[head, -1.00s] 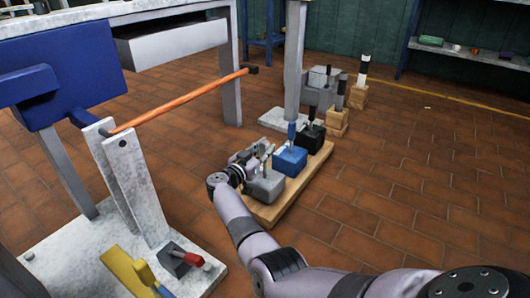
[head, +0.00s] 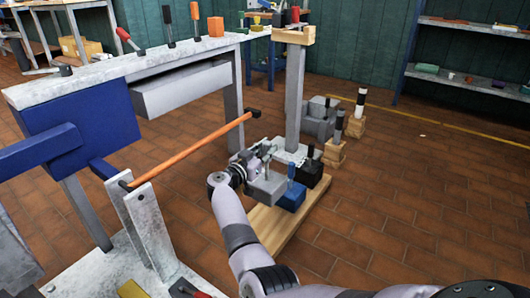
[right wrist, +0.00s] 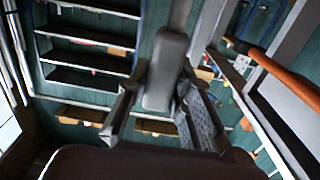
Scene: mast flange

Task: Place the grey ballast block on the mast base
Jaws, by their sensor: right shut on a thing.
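The grey ballast block (head: 266,189) hangs in my right gripper (head: 261,161), raised above the near end of the wooden board (head: 272,224). The gripper is shut on its upright grip. In the right wrist view, a rounded grey piece (right wrist: 166,72) stands between the two fingers. The mast base (head: 284,151) is a pale plate on the floor behind the blocks, with the mast (head: 297,95) rising from it. The block is nearer the camera than the base; the arm and blocks partly hide the plate. My left gripper is not in view.
A blue block (head: 293,197) and a black block (head: 311,174) stand on the board, close beside the grey one. An orange bar (head: 190,149) crosses to the left. The right floor is clear.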

